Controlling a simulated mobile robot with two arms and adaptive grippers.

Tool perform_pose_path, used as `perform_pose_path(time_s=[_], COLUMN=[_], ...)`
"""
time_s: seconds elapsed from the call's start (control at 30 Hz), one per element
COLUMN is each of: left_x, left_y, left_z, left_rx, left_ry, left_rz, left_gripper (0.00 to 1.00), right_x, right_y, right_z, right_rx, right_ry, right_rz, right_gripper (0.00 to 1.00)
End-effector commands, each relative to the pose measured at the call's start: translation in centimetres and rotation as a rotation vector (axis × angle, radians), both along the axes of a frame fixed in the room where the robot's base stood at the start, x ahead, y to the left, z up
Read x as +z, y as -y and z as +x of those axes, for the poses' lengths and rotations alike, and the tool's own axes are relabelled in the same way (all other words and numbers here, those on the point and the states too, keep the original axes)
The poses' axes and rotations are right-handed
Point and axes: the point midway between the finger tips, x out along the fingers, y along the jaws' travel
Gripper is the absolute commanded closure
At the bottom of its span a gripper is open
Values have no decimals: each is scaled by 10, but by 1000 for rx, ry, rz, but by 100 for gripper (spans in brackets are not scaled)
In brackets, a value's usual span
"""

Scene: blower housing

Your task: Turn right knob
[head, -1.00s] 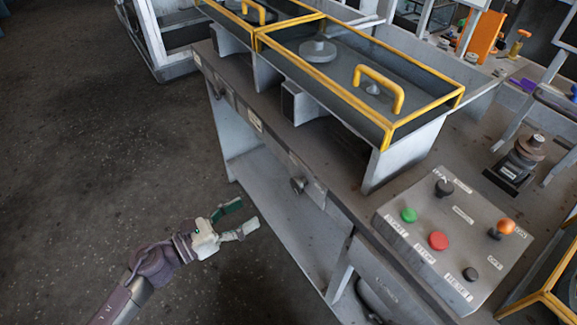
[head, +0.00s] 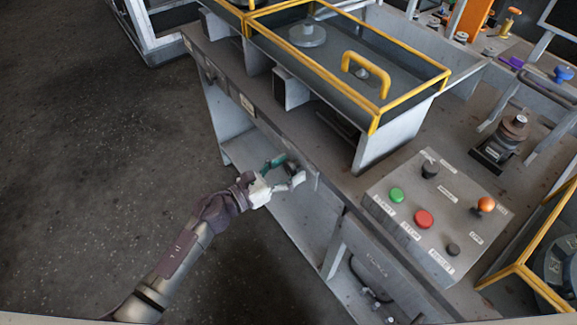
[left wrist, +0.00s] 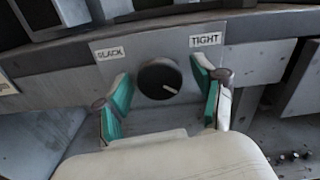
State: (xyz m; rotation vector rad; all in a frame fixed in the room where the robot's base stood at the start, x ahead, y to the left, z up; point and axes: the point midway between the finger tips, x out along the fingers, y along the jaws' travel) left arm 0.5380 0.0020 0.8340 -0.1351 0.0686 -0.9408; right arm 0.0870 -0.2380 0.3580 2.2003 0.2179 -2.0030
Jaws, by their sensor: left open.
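A round black knob (left wrist: 159,79) with a white pointer mark sits on the front face of the bench, between a SLACK label (left wrist: 108,53) and a TIGHT label (left wrist: 206,39). Its pointer aims right and slightly down. In the head view the knob (head: 294,168) is partly covered by my left gripper (head: 285,171). In the left wrist view my left gripper (left wrist: 163,97) is open, with one green-padded finger on each side of the knob. Gaps show between the fingers and the knob. My right gripper is out of view.
A control box (head: 437,215) with several buttons stands on the bench top. Yellow-framed covers (head: 376,118) sit behind the front edge. A lower shelf (head: 295,218) lies under the knob. Open floor (head: 90,180) is at the left.

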Motion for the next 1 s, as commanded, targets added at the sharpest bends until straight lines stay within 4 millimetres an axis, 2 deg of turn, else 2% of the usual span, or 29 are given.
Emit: perform_pose_path(time_s=[0.27, 0.37, 0.6, 0.67, 1.0], left_x=[-1, -1, -1, -1, 0], left_y=[1, 1, 1, 1, 1], left_z=[1, 1, 1, 1, 1], left_rx=[0, 0, 0, 0, 1], left_ry=[-1, -1, -1, -1, -47], left_rz=[1, 1, 1, 1, -32], left_gripper=[31, 44, 84, 91, 91], right_x=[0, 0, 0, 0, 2], right_y=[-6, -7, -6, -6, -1], right_z=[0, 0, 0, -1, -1], right_rx=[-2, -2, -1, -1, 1], right_ry=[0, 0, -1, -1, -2], right_rz=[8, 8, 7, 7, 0], right_gripper=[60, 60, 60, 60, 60])
